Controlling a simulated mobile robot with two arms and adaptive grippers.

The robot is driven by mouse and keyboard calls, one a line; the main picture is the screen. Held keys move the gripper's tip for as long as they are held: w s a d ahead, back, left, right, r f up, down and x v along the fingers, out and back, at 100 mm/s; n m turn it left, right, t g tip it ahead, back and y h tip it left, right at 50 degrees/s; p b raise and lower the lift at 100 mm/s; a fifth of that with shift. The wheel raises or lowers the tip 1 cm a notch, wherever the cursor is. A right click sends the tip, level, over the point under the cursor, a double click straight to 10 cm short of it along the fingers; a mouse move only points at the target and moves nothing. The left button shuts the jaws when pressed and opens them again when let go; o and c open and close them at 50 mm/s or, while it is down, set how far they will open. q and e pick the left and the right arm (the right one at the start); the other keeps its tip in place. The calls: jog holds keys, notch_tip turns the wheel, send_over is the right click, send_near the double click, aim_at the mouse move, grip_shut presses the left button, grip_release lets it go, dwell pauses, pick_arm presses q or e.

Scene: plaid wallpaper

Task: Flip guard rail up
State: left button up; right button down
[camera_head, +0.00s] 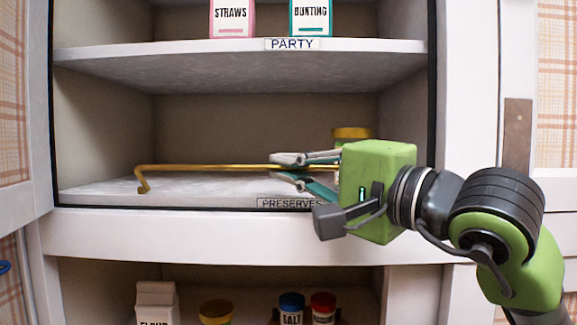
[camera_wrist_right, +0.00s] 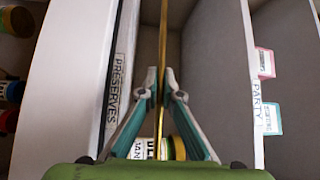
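The guard rail (camera_head: 215,167) is a thin gold bar along the shelf labelled PRESERVES (camera_head: 110,188). Its left end bends down to the shelf's front. Its right part is hidden behind my right gripper (camera_head: 288,169). The gripper comes in from the right, with one fingertip above the bar and one below. In the right wrist view, the rail (camera_wrist_right: 163,35) runs between the fingertips of my right gripper (camera_wrist_right: 160,82), which close in on it from both sides with hardly any gap. My left gripper is not in view.
A jar with a yellow lid (camera_head: 352,132) stands behind my right gripper, mostly hidden. The PARTY shelf (camera_head: 200,60) above holds a STRAWS box (camera_head: 232,18) and a BUNTING box (camera_head: 311,18). Below are a carton (camera_head: 156,300) and several jars. The left of the PRESERVES shelf is empty.

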dwell(0.4)
jog(key=shift+w+r, duration=0.15)
jog(key=shift+r, duration=0.1)
jog(key=shift+w+d+r+m+g+h+p, duration=0.1)
jog(key=shift+w+r+m+g+h+p, duration=0.25)
jog(key=shift+m+g+h+p, duration=0.4)
jog(key=shift+w+r+m+p, duration=0.25)
jog(key=shift+m+p, duration=0.3)
jog(key=shift+p, duration=0.25)
jog(key=w+m+g+h+p, duration=0.1)
jog(key=g+p, duration=0.1)
jog(key=shift+w+r+m+p, duration=0.15)
jog(key=shift+w+m+p, duration=0.05)
jog(key=shift+m+p, duration=0.2)
jog(key=shift+w+m+g+h+p, duration=0.4)
jog(key=shift+g+h+p, duration=0.05)
jog(key=shift+g+p, duration=0.35)
